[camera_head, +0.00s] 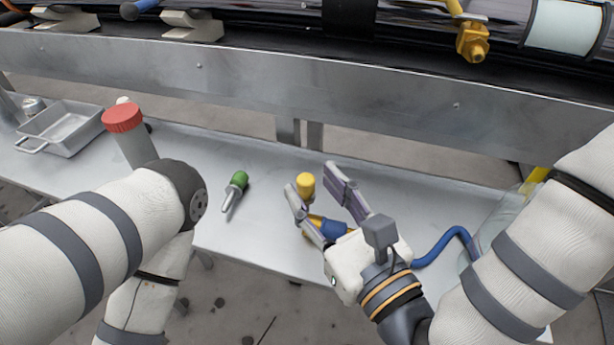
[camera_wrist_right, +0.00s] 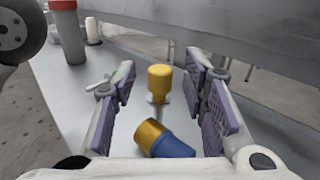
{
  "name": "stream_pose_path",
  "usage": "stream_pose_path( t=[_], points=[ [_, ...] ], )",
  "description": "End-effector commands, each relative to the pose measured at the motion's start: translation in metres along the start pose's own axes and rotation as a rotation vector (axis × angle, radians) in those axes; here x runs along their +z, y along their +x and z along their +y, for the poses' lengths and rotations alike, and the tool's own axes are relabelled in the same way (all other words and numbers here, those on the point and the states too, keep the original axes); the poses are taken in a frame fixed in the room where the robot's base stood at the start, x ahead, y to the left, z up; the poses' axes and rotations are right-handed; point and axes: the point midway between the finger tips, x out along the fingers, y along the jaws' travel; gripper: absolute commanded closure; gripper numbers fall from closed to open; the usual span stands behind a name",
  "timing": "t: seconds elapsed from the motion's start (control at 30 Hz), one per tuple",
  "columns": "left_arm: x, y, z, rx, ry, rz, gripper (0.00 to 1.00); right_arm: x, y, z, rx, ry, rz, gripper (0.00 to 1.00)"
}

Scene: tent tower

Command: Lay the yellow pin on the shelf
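The yellow pin (camera_head: 306,185) has a rounded yellow head and, in the right wrist view (camera_wrist_right: 160,78), a short grey shaft below it. It is at the silver shelf (camera_head: 262,240); I cannot tell whether it stands or lies. My right gripper (camera_head: 313,182) is open, with its purple-padded fingers on either side of the pin. In the wrist view the right gripper (camera_wrist_right: 164,90) shows a gap to the pin on both sides. The shaft is mostly hidden behind a finger in the head view. My left gripper is out of view.
A blue connector with a yellow end (camera_wrist_right: 172,146) lies close between the right fingers, near a blue hose (camera_head: 445,246). A green pin (camera_head: 237,182) lies to the left. A red-capped cylinder (camera_head: 124,118) and a metal tray (camera_head: 66,128) are farther left. A metal beam (camera_head: 330,92) runs behind.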

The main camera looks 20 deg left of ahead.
Motion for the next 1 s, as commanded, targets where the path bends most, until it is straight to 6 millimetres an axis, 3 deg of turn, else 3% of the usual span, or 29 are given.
stream_pose_path(
  t=[0.2,0.4,1.0],
  points=[
    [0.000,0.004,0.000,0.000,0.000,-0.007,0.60,-0.003,-0.057,0.000,-0.001,0.005,0.006,0.60],
    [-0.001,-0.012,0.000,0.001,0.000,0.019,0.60,0.002,-0.086,0.000,-0.001,-0.001,-0.001,0.60],
    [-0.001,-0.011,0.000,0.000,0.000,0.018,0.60,-0.001,-0.089,0.000,0.001,0.000,0.001,0.60]
  ],
)
